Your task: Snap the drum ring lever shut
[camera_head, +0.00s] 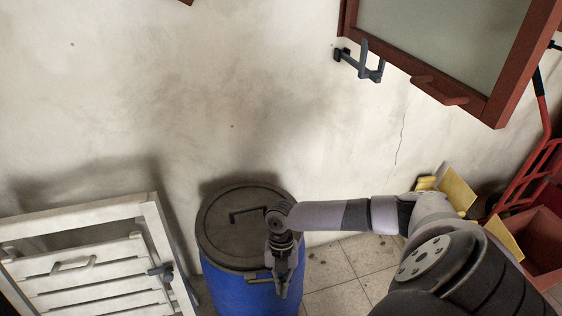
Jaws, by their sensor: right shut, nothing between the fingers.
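A blue drum (232,292) stands on the floor at the bottom middle of the head view. Its dark grey lid (222,236) is seated on top, with a thin bar handle on it. A short dark bar at the front rim looks like the ring lever (257,280). It shows just left of my right gripper, and its far end is hidden. My right gripper (283,292) points down at the drum's front right edge, shut and empty. Whether it touches the lever I cannot tell. My left gripper is not in view.
A white slatted cabinet (75,268) stands left of the drum. A red-framed cabinet (497,95) and a metal wall bracket (358,63) are above right. A red hand truck (528,180) and a red crate (540,240) are at right. Tiled floor (345,265) shows beside the drum.

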